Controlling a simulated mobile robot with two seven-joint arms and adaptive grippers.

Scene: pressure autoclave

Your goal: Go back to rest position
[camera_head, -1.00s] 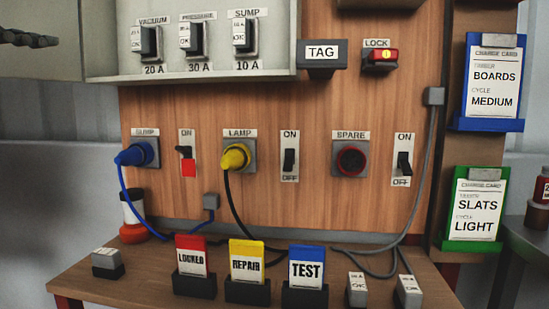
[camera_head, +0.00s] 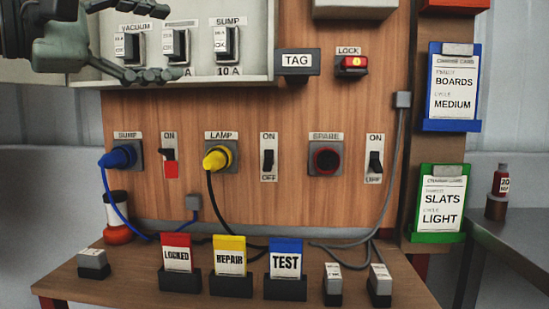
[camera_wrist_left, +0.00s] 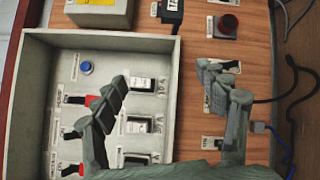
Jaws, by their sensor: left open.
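My left gripper (camera_head: 170,42) is at the upper left of the head view, in front of the grey breaker box (camera_head: 262,74). Its fingers are apart with nothing between them, one above the other, partly covering the VACUUM and PRESSURE breakers. In the left wrist view the open gripper (camera_wrist_left: 162,78) has its fingers spread before the box and the wooden panel. I cannot tell whether a finger touches anything. My right gripper is not in view.
The panel carries a blue plug (camera_head: 118,157), a yellow plug (camera_head: 216,158), switches and a TAG holder (camera_head: 297,62). LOCKED (camera_head: 176,254), REPAIR (camera_head: 230,258) and TEST (camera_head: 286,260) cards stand on the wooden shelf below. Charge cards hang at right.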

